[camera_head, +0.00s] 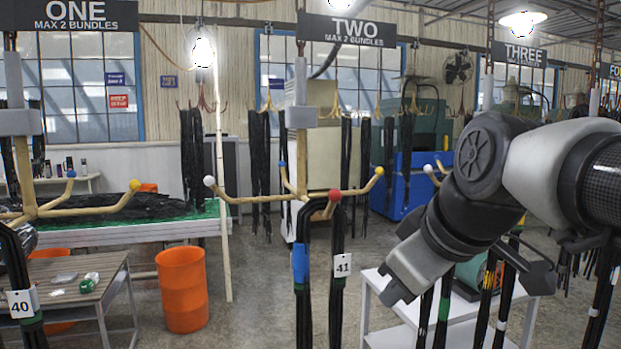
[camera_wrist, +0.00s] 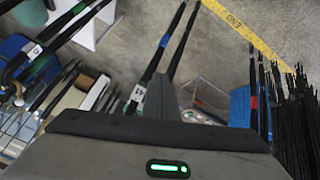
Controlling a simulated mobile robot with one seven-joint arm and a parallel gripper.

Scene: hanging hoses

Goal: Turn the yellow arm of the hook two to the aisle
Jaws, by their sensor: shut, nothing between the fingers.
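Hook two hangs under the sign TWO (camera_head: 343,29), with tan arms spreading from a centre post. Its yellow-tipped arm (camera_head: 362,187) points right, ending in a yellow ball (camera_head: 379,170). The other tips are a white ball (camera_head: 209,181) at left, a blue ball (camera_head: 282,164) behind and a red ball (camera_head: 334,195) in front. Black hoses (camera_head: 305,290) with blue tape and tag 41 hang at the front arm. My gripper (camera_head: 396,289) is shut and empty, lower right of the yellow ball and apart from it. The yellow ball cannot be made out in the wrist view.
Hook one (camera_head: 80,207) is at left with a yellow ball (camera_head: 135,185). Hook three's white ball (camera_head: 428,168) is close to my arm. Hoses (camera_head: 445,305) hang below my gripper by a white table (camera_head: 375,318). An orange bin (camera_head: 182,290) stands at left.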

